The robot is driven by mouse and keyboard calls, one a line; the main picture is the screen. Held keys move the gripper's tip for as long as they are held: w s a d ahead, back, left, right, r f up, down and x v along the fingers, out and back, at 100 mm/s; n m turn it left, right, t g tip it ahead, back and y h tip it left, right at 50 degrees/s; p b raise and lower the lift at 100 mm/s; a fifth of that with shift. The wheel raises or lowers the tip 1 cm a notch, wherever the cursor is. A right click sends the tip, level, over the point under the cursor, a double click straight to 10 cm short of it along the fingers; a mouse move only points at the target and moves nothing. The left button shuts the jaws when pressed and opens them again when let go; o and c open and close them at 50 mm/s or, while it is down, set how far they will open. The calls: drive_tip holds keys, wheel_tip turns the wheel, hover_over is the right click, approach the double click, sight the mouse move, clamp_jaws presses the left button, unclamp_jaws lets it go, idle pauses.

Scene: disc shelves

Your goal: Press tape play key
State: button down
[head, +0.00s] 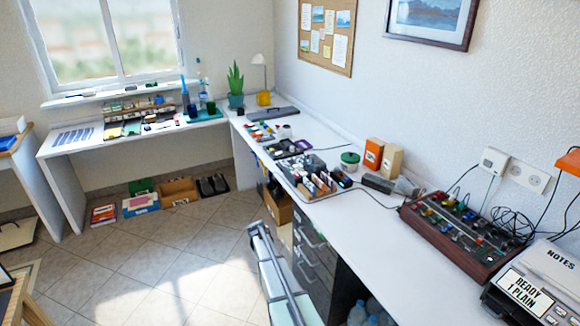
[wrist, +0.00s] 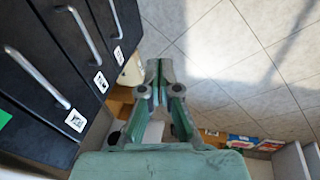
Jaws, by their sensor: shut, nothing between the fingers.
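I cannot make out a tape player or a play key in either view. A wood-sided device with several coloured knobs or keys (head: 465,232) sits on the right-hand counter in the head view; it is too small to tell what its controls are. My gripper (wrist: 160,66) is shut and empty in the wrist view. Its fingertips are together, over the tiled floor and beside the dark drawer fronts. It is apart from the counter-top devices, none of which show in the wrist view.
Black drawers with metal handles (wrist: 40,75) stand close on the left in the wrist view. A printer-like machine reading "READY 1 PLAIN" (head: 525,293) is at the right counter end. Loose cables lie behind the wood-sided device. The white counter (head: 345,222) has bare room left of it.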

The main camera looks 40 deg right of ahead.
drive_tip(key=w+d+r+t+h+p, duration=0.2)
drive_tip(key=w+d+r+p, duration=0.2)
drive_tip(key=w+d+r, duration=1)
wheel_tip(320, 180, up, 20)
drive_tip(key=t+h+p, duration=0.2)
drive_tip(key=h+p, duration=0.1)
hover_over(290, 169)
drive_tip(key=shift+s+r, duration=0.2)
drive_tip(key=shift+f, duration=0.15)
wheel_tip(290, 169, down, 7)
drive_tip(key=shift+f+b, duration=0.2)
drive_tip(key=shift+b, duration=0.6)
drive_tip(key=shift+f+b, duration=0.35)
drive_tip(key=shift+f, duration=0.2)
drive_tip(key=shift+f, duration=0.15)
drive_tip(key=shift+f+b, duration=0.3)
drive_tip(key=shift+b, duration=0.2)
